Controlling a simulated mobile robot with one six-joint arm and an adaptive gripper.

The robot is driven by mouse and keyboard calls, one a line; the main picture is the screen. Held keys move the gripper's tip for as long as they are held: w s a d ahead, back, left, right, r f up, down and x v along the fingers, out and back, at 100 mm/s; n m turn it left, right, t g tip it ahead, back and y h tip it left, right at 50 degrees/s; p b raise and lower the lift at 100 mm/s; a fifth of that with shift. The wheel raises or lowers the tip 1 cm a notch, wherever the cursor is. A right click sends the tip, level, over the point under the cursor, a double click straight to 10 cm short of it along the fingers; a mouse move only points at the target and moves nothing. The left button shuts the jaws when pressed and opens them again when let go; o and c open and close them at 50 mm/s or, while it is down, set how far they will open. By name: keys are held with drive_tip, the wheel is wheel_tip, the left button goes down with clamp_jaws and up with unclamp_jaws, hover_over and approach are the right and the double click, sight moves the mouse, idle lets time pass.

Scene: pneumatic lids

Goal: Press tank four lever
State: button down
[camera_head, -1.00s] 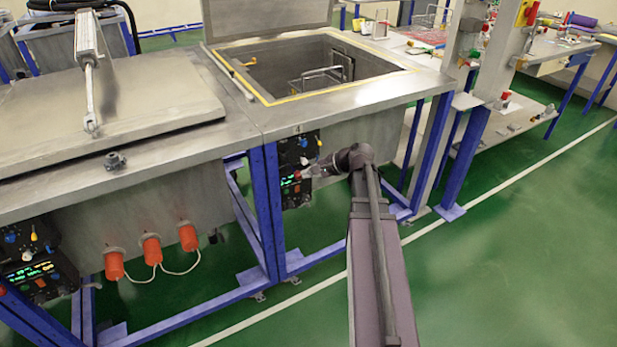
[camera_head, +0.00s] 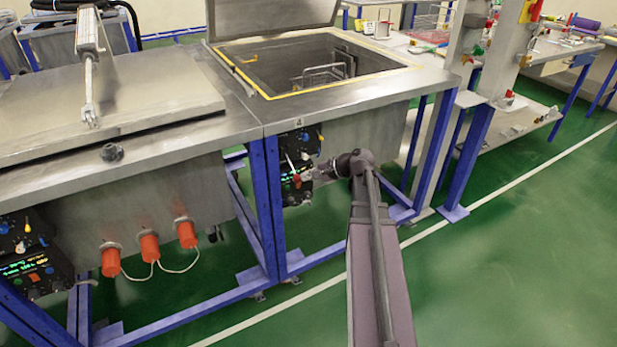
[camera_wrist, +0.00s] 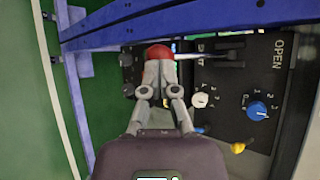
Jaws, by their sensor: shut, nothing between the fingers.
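Tank four (camera_head: 345,100) is the right tank, marked 4, with its lid (camera_head: 270,12) raised. Its control panel (camera_head: 290,160) hangs under the front edge, left of my gripper. The lever shows in the wrist view as a thin rod (camera_wrist: 213,56) beside the SHUT lettering, with what looks like its red ball knob (camera_wrist: 159,52) at the end. My gripper (camera_wrist: 158,66) is shut and empty, its fingertips at the red knob. I cannot tell whether they touch. In the head view the gripper (camera_head: 309,175) is beside the red knob (camera_head: 297,181).
Blue frame legs (camera_head: 268,200) stand left of the panel. The panel also has a blue knob (camera_wrist: 257,110), a white knob (camera_wrist: 200,100) and a yellow knob (camera_wrist: 238,148). The neighbouring tank's lid (camera_head: 110,90) is closed. Green floor (camera_head: 500,270) is free at right.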

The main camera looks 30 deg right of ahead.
drive_tip(key=shift+d+r, duration=0.1)
drive_tip(key=shift+r, duration=0.1)
drive_tip(key=shift+r+p, duration=0.6)
drive_tip(key=shift+p, duration=0.15)
drive_tip(key=shift+s+d, duration=0.1)
drive_tip(key=s+d+r+p, duration=0.2)
drive_tip(key=s+d, duration=0.5)
drive_tip(key=s, duration=0.4)
drive_tip(key=shift+d+r+p, duration=0.3)
drive_tip(key=shift+p, duration=0.05)
drive_tip(key=shift+s, duration=0.1)
idle(0.4)
drive_tip(key=s+a+f+n+g+h, duration=0.1)
drive_tip(key=a+f+n+g+h, duration=0.3)
drive_tip(key=a, duration=0.6)
drive_tip(key=s+a+f+n+g+h, duration=0.1)
drive_tip(key=a+f+n+g, duration=0.1)
drive_tip(key=a+n, duration=0.6)
drive_tip(key=s+a+f+n+g+h, duration=0.1)
drive_tip(key=a+f+n+g+h, duration=0.2)
drive_tip(key=a, duration=0.9)
wheel_tip(320, 180, up, 17)
drive_tip(key=p, duration=1.6)
drive_tip(key=shift+d+f+p, duration=0.2)
drive_tip(key=shift+d+p, duration=0.1)
drive_tip(key=shift+d, duration=0.05)
